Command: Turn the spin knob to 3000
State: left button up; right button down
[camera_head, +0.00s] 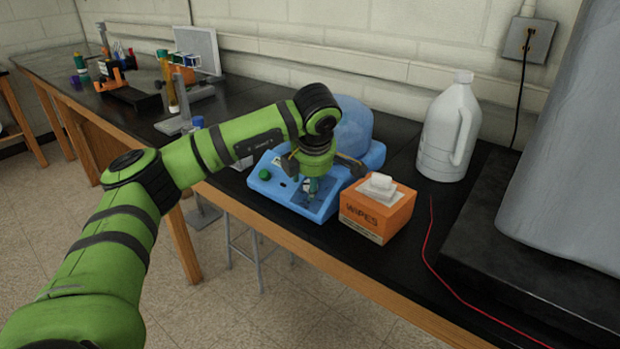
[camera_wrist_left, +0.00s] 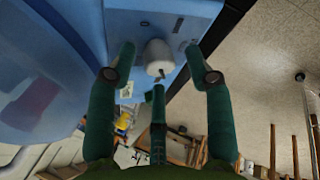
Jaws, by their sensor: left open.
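The blue centrifuge-like machine (camera_head: 328,207) stands on the black bench, with a domed lid (camera_head: 354,128) behind its sloped front panel. A green round button (camera_head: 265,174) is on the panel's left part. In the left wrist view a pale grey knob (camera_wrist_left: 158,55) sticks out from the blue panel (camera_wrist_left: 130,22). My left gripper (camera_head: 312,190) is over the panel and hides part of it. In the wrist view its dark green fingers (camera_wrist_left: 161,72) are open, with the knob between them and gaps at both sides. I cannot read any dial numbers. My right gripper is in neither view.
An orange wipes box (camera_head: 378,212) stands close to the machine's right side. A white jug (camera_head: 450,128) is behind it. A red cable (camera_head: 440,262) lies on the bench (camera_head: 405,285). A stand (camera_head: 180,118) and several small items are at the far left.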

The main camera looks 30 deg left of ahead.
pick_arm(q)
jog(key=shift+w+a+f, duration=0.1)
jog(key=shift+f, duration=0.25)
grip_shut()
jog(key=shift+f+n, duration=0.1)
jog(key=shift+n, duration=0.4)
grip_release()
